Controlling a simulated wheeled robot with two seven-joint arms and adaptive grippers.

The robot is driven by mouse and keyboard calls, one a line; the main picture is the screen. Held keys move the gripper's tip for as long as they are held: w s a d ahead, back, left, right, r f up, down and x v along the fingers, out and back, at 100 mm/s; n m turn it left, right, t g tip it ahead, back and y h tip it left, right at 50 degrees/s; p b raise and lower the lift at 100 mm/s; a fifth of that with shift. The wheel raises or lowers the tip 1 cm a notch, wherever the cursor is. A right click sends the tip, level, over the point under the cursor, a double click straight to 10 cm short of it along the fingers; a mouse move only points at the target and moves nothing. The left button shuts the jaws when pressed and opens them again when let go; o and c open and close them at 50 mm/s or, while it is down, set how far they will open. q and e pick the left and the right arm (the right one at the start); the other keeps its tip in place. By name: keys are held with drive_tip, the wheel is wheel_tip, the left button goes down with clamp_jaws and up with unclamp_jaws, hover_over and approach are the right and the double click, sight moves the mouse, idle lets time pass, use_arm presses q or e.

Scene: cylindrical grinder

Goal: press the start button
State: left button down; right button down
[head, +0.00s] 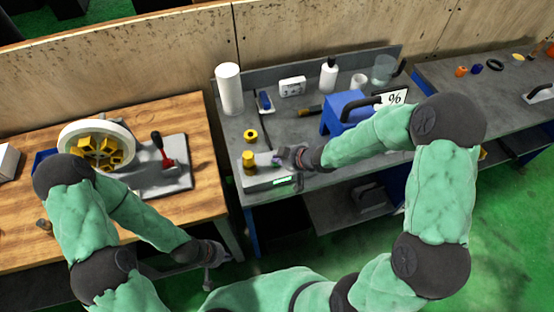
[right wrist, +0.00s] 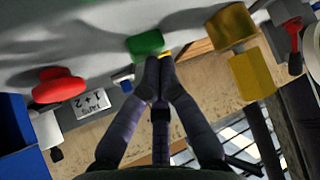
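In the right wrist view a green button (right wrist: 146,44) sits on a grey surface. My right gripper (right wrist: 158,66) has its fingers together, with the tips just beside the green button; I cannot tell whether they touch it. A red mushroom-shaped button (right wrist: 60,86) is to the left, apart from the fingers. In the head view my right gripper (head: 285,157) is over the front of the grey bench, and it hides the buttons there. My left gripper (head: 213,255) hangs low between the two tables, away from the buttons; its fingers are too small to read.
A gold part (head: 249,160) stands just left of my right gripper, behind a green display (head: 282,181). A blue block with a black handle (head: 344,112) stands to the right. A white roll (head: 229,89) is at the back. The wooden table (head: 185,106) is left.

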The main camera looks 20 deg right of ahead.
drive_tip(key=shift+r+p, duration=0.9)
drive_tip(key=shift+p, duration=0.05)
drive_tip(key=shift+r, duration=0.1)
wheel_tip(320, 180, up, 5)
drive_tip(key=p, duration=0.5)
idle(0.6)
